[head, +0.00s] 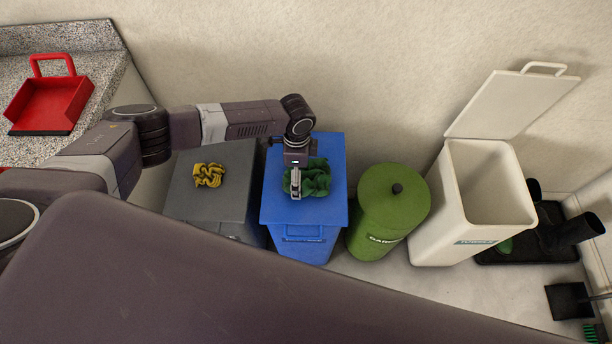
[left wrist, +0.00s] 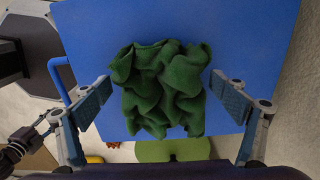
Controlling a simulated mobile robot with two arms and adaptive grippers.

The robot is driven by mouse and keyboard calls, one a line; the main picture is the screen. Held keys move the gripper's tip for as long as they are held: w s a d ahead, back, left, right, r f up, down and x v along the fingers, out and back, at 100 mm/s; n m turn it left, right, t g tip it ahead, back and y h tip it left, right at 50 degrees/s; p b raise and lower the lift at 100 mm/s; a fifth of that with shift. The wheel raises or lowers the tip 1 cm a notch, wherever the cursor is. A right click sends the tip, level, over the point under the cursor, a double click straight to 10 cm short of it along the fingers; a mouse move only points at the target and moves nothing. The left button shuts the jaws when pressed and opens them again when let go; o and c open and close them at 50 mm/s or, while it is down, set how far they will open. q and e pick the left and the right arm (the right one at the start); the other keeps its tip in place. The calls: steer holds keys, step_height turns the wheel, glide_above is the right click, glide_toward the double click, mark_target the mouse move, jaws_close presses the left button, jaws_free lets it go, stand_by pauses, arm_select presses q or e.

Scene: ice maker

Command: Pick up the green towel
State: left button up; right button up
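The green towel (head: 317,178) lies crumpled on top of the blue bin's flat lid (head: 325,212). It also shows in the left wrist view (left wrist: 160,90), bunched up in the middle of the blue surface. My left gripper (head: 295,188) is over the towel, pointing down, and hides part of it in the head view. In the left wrist view my left gripper (left wrist: 160,82) is open, with one finger on each side of the towel and gaps between fingers and cloth.
A grey bin (head: 190,192) with a yellow cloth (head: 209,175) on it stands left of the blue bin. A round green bin (head: 385,215) stands to the right. Further right is an open white bin (head: 445,220). A wall (head: 400,60) runs behind.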

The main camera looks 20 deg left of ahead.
arm_select(q)
steer(key=shift+c, duration=1.1)
